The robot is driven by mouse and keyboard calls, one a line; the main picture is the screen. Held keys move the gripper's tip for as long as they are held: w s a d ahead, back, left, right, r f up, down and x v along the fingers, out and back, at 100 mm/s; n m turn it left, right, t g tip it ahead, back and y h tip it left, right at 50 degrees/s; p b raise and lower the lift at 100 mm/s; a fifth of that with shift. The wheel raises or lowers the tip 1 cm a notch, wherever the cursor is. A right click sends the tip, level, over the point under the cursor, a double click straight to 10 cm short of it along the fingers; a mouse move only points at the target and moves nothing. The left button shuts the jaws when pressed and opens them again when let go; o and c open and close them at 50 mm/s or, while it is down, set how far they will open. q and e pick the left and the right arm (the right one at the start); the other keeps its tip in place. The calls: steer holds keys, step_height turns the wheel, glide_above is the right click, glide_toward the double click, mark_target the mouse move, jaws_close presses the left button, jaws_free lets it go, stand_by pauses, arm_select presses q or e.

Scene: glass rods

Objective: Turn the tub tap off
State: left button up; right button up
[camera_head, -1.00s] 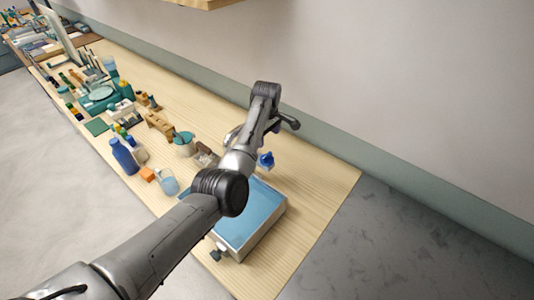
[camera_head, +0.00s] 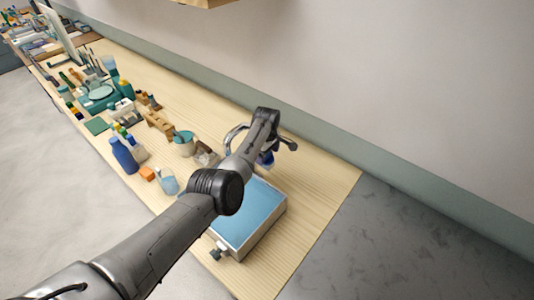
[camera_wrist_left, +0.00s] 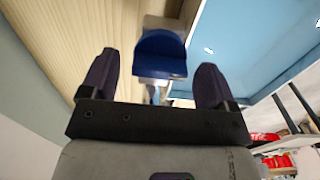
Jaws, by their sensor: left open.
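The tub (camera_head: 262,238) is a pale-walled box with a blue inside, near the right end of the wooden bench. Its tap has a curved silver spout (camera_head: 232,135) and a blue handle (camera_head: 267,159), partly hidden behind my left arm. In the left wrist view the blue handle (camera_wrist_left: 160,52) lies between the two dark fingers of my left gripper (camera_wrist_left: 156,62), with a gap on each side. The gripper is open and holds nothing. A pale, shiny part shows below the handle; I cannot tell whether it is metal or water. My right gripper is not in view.
A small tap-like fitting (camera_head: 217,252) sits at the tub's near edge. A glass beaker (camera_head: 168,182), a teal-topped pot (camera_head: 184,143) and a blue bottle (camera_head: 123,156) stand to the left. The wall runs behind the bench; bare wood lies right of the tub.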

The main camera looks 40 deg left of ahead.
arm_select(q)
steer(key=c, duration=0.9)
